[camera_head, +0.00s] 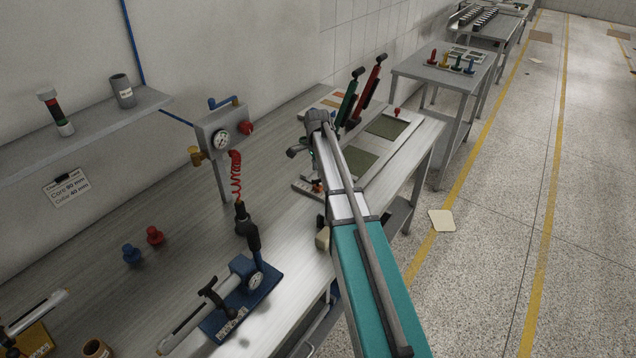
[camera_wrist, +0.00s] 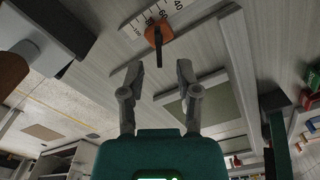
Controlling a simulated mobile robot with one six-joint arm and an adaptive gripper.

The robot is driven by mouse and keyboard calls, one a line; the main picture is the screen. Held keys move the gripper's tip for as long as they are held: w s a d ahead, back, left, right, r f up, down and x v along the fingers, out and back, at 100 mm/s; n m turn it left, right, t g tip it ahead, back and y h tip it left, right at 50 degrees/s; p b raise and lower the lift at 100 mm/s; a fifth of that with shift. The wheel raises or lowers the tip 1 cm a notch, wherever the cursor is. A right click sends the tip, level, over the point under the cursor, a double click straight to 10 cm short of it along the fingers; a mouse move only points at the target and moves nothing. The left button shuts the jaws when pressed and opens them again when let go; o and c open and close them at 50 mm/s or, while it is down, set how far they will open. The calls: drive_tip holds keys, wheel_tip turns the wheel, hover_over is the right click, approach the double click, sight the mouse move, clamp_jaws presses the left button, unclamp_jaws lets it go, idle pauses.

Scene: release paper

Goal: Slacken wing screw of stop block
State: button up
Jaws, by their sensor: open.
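The stop block (camera_wrist: 168,36) is a small orange piece on a white scale (camera_wrist: 137,26) marked with numbers, at the top of the wrist view. Its dark wing screw (camera_wrist: 159,48) stands out from it toward my gripper (camera_wrist: 159,70). My gripper is open and empty; its two grey fingertips lie either side of the screw's line, a little short of it, with no contact visible. In the head view the stop block (camera_head: 318,187) is a small reddish spot beside my arm, and my fingers cannot be made out there.
Green-handled (camera_head: 348,101) and red-handled (camera_head: 371,88) levers stand close behind my wrist. A green panel (camera_head: 387,126) lies in the bench top (camera_head: 285,140). A gauge box (camera_head: 220,132) with a red coiled hose stands left. A blue-based device (camera_head: 240,300) sits at the front.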

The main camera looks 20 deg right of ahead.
sight(318, 180)
drive_tip(key=shift+f+b, duration=1.7)
drive_tip(key=shift+f, duration=0.25)
clamp_jaws()
